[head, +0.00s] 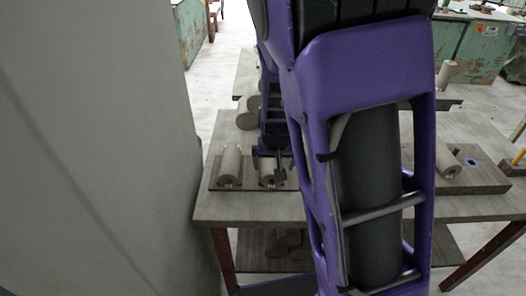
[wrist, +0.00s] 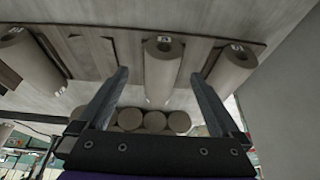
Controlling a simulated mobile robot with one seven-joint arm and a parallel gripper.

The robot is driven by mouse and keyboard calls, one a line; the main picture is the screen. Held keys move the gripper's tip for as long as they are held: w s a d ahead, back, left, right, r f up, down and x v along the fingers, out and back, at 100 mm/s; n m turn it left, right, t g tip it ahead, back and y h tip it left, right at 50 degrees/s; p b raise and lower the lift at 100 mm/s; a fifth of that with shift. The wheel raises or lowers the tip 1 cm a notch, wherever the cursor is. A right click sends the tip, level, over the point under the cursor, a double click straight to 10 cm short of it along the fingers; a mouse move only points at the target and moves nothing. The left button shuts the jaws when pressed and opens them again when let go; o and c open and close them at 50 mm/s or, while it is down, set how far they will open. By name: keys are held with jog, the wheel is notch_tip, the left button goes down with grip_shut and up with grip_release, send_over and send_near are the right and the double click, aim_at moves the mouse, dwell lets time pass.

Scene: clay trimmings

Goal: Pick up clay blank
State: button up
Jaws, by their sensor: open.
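Clay blanks, grey-brown cylinders with pale marks on their ends, lie on a dark board (head: 250,187) at the table's left front. The left one (head: 230,165) is clear in the head view; the other (head: 267,180) is partly hidden by my arm. In the wrist view, a middle blank (wrist: 162,72) appears between the open fingers of my gripper (wrist: 158,76), with nothing visibly gripped. One blank (wrist: 234,66) is to its right and another (wrist: 28,58) to its left. My gripper (head: 281,166) is over the board in the head view; contact cannot be told.
Several stacked cylinders (wrist: 152,121) show their round ends behind the middle blank. Another blank (head: 447,163) lies on a raised board (head: 485,180) at right. A grey wall (head: 100,150) stands close to the table's left edge (head: 205,212).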

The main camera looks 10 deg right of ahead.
aim_at(272, 170)
jog(key=b+x, duration=0.2)
jog(key=x, duration=0.5)
jog(key=shift+w+a+b, duration=0.1)
jog(key=shift+a+b, duration=0.05)
jog(key=shift+b, duration=0.2)
jog(key=shift+r, duration=0.15)
grip_shut()
